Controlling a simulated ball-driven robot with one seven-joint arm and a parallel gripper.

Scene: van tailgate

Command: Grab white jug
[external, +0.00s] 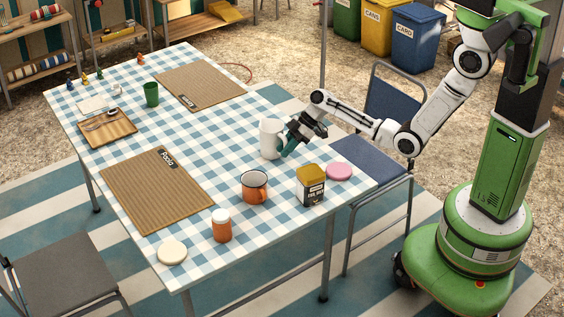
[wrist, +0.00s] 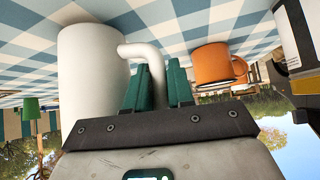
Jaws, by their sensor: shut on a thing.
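The white jug (external: 270,138) stands on the checked table near its right edge. My gripper (external: 290,143) is at the jug's right side in the external view. In the wrist view the jug (wrist: 90,75) fills the left, and its white handle (wrist: 148,60) curves down between the green fingers of my gripper (wrist: 159,88). The fingers are shut on the handle. The jug's far side is hidden in both views.
An orange mug (external: 254,187), a yellow-topped tin (external: 310,185), a pink disc (external: 339,171) and an orange jar (external: 221,225) stand nearby on the table (external: 300,240). A blue chair (external: 371,160) is beside the table under my arm. Brown mats lie further left.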

